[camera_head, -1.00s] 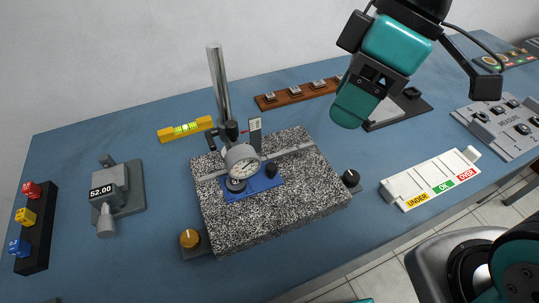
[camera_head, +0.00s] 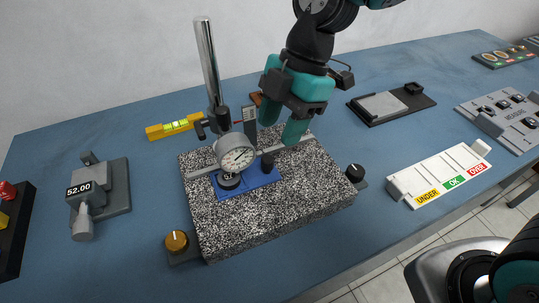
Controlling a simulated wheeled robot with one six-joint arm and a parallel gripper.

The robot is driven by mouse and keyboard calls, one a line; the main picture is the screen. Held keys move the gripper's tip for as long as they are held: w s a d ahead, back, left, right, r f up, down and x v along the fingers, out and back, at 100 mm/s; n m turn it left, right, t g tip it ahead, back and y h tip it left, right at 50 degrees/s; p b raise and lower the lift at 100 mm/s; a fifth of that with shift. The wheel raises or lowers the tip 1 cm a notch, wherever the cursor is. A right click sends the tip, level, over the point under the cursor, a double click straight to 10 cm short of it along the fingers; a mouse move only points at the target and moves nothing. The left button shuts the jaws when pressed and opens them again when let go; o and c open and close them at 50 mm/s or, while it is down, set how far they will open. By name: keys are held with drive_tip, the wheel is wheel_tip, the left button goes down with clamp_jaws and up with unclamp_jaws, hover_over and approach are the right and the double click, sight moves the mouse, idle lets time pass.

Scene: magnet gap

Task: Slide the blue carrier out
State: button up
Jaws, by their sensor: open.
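The blue carrier (camera_head: 250,191) is a flat plate on the speckled granite block (camera_head: 290,215), lying across a grey rail. A black knob (camera_head: 267,163) stands up at its right part. A dial gauge (camera_head: 235,154) on a steel post (camera_head: 208,60) hangs over the carrier's left part and hides some of it. My gripper (camera_head: 283,123) is open above the back of the block, pointing down, behind and above the carrier and apart from it as far as I can tell.
An orange knob (camera_head: 177,242) and a black knob (camera_head: 355,172) sit at the block's sides. A yellow level (camera_head: 173,127) lies behind it. A grey device reading 52.00 (camera_head: 82,202) is at left, a white UNDER/OK/OVER tray (camera_head: 440,174) at right. Blue table is clear in front.

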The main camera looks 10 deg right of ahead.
sight(268, 158)
drive_tip(key=x, duration=0.6)
drive_tip(key=shift+s+a+f, duration=0.1)
drive_tip(key=shift+f, duration=0.3)
clamp_jaws()
